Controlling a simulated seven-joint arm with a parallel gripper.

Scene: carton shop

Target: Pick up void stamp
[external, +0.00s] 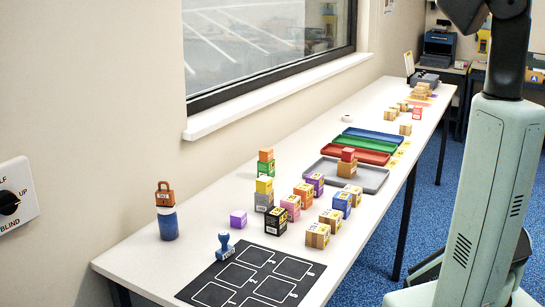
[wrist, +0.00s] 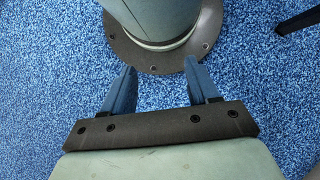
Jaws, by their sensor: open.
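A blue stamp (external: 225,246) with a round knob handle stands upright at the back left corner of the black mat, near the wall side of the table. It has a light label on its base, too small to read surely. My gripper (wrist: 160,67) shows in the wrist view with its two blue fingers apart and nothing between them. It points down over blue carpet and part of my own base. The stamp is not in the wrist view, and the gripper is outside the external view.
The black mat (external: 228,272) has white outlines. Grey (external: 372,180), red and green trays lie farther along the white table (external: 150,262).

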